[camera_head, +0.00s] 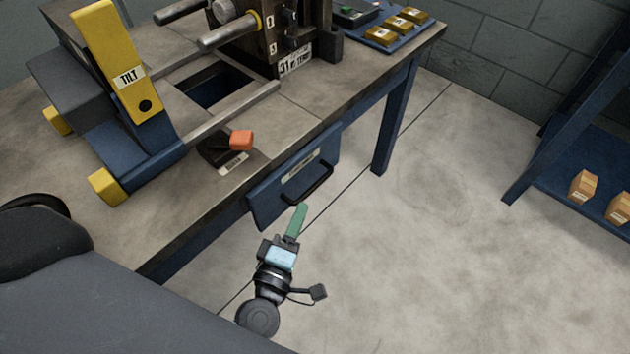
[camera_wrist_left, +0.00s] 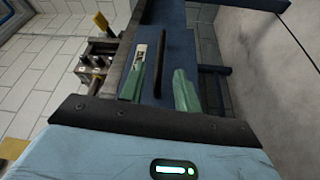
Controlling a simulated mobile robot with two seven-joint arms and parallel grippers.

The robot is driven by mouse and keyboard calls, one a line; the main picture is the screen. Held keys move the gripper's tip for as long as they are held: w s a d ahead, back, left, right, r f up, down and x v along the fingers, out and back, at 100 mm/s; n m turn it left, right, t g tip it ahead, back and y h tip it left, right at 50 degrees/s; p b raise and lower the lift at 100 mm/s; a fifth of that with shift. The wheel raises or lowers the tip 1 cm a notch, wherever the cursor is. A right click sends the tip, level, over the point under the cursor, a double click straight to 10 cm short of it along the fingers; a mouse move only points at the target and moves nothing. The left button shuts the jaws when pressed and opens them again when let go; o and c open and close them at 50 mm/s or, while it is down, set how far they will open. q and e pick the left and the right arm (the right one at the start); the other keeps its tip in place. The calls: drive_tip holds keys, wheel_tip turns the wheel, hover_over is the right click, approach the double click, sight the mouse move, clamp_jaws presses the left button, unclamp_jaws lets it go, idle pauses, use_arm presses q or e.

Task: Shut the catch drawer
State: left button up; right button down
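The catch drawer (camera_head: 262,205) has a blue front with a pale label and a black bar handle (camera_head: 322,186), under the bench's front edge. No drawer inside shows from above, and I cannot tell how far it stands out. My left gripper (camera_head: 297,218) has green fingers and is just in front of and below the drawer front, near the handle. In the left wrist view, its two green fingers (camera_wrist_left: 160,85) are apart, with the dark handle bar (camera_wrist_left: 159,62) seen between them. I cannot tell whether they touch it. My right gripper is not in view.
The workbench (camera_head: 300,110) carries a yellow and blue tilt frame (camera_head: 120,75), a dark block with an orange end (camera_head: 240,140) and a machine with steel bars. A blue shelf (camera_head: 560,180) with small boxes stands right. The floor between is clear.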

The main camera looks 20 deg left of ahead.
sight(312, 187)
use_arm(q)
drive_tip(key=shift+w+a+r, duration=0.1)
drive_tip(key=shift+w+r, duration=0.05)
drive_tip(key=shift+w, duration=1.8)
drive_tip(key=shift+w+a+r, duration=0.1)
drive_tip(key=shift+w, duration=1.8)
drive_tip(key=shift+c, duration=0.4)
clamp_jaws()
